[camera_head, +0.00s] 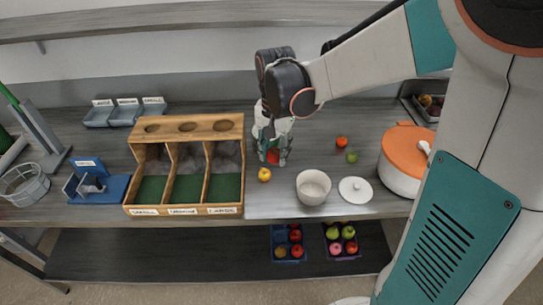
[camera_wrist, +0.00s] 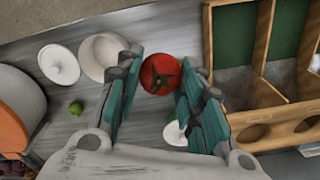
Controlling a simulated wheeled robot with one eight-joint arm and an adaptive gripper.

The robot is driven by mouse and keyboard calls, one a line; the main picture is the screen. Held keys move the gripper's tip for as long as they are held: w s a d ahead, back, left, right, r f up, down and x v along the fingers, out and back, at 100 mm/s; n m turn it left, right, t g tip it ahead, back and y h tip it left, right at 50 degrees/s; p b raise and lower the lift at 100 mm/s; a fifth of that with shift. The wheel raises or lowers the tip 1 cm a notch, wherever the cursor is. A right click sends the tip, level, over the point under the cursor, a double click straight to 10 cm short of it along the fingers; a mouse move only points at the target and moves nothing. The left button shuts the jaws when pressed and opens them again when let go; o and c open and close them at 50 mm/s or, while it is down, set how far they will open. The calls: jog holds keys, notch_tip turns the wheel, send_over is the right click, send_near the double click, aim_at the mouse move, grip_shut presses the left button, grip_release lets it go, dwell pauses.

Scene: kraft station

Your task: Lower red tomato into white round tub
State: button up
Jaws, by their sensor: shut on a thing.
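My gripper (camera_head: 272,160) is shut on a red tomato (camera_head: 272,155), held above the work surface. In the wrist view the tomato (camera_wrist: 160,73) sits between the two teal fingers, its green calyx facing the camera. The white round tub (camera_head: 313,187) stands open on the light board, to the right of and nearer than my gripper in the head view. It looks empty. In the wrist view the tub (camera_wrist: 104,56) is left of the tomato, partly hidden by a finger. The tomato is apart from the tub. Its white lid (camera_head: 355,190) lies flat beside the tub.
A yellow fruit (camera_head: 265,174) lies left of the tub. An orange-red fruit (camera_head: 341,142) and a green one (camera_head: 352,157) lie behind it. A wooden sorter (camera_head: 188,126) stands left, an orange-lidded white pot (camera_head: 403,170) right. Crates of fruit (camera_head: 342,240) sit on the lower shelf.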

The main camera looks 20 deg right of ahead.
jog(key=s+d+f+b, duration=0.1)
jog(key=d+f+b, duration=0.2)
jog(key=d, duration=0.4)
jog(key=s+d+f+b, duration=0.1)
jog(key=d+f+b, duration=0.3)
jog(key=d+f, duration=0.2)
jog(key=shift+s+d, duration=0.25)
jog(key=shift+d, duration=1)
jog(key=shift+f+b, duration=0.2)
jog(key=shift+b, duration=0.1)
jog(key=shift+f+b, duration=2)
jog(key=shift+f, duration=0.7)
jog(key=o, duration=1.1)
jog(key=shift+c, duration=0.2)
